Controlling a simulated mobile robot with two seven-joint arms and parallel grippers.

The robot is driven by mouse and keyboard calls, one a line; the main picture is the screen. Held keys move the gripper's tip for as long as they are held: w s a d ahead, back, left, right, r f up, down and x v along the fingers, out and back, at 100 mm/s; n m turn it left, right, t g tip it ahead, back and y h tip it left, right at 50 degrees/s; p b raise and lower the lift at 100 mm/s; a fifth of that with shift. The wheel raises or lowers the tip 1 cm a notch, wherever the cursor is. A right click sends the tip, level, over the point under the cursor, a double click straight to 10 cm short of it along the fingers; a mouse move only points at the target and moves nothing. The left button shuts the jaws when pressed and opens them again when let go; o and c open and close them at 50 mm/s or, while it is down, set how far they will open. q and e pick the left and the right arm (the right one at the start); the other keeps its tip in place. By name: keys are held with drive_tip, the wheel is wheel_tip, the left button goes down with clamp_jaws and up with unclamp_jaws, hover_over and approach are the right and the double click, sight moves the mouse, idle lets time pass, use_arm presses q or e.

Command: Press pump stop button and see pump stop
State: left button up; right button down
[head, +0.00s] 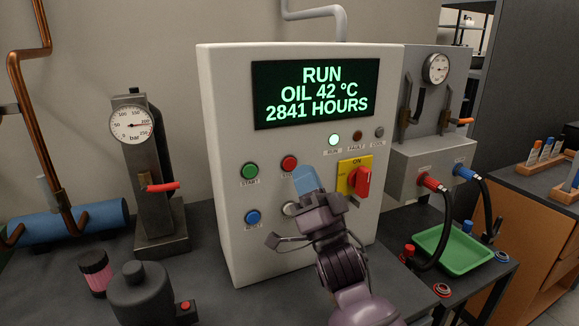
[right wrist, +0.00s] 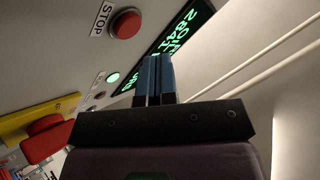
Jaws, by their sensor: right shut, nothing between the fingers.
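A white control box (head: 215,130) stands on the dark bench. Its display (head: 316,92) reads RUN, OIL 42 °C, 2841 HOURS, and the lamp labelled RUN (head: 334,140) glows. The red STOP button (head: 289,163) is on the front panel; it also shows in the right wrist view (right wrist: 125,23). My right gripper (head: 302,176) is shut and empty, its blue fingertips (right wrist: 155,60) in front of the panel just right of and below STOP in the head view. Their distance from the panel is hard to judge. My left gripper is out of view.
The green START button (head: 250,171) is left of STOP, with a blue button (head: 252,217) below it. A red rotary switch (head: 363,181) on a yellow plate is to the right. A gauge stand (head: 152,215) is left of the box, a green tray (head: 452,264) to its right.

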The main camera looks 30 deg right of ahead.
drive_tip(key=shift+w, duration=0.7)
idle(0.8)
drive_tip(key=shift+w+r, duration=0.1)
drive_tip(key=shift+w, duration=0.05)
idle(0.8)
drive_tip(key=shift+w, duration=0.3)
drive_tip(key=shift+w+d, duration=0.1)
drive_tip(key=shift+w, duration=0.25)
idle(0.7)
drive_tip(key=shift+s, duration=0.1)
drive_tip(key=shift+s+p, duration=0.45)
drive_tip(key=shift+s, duration=0.25)
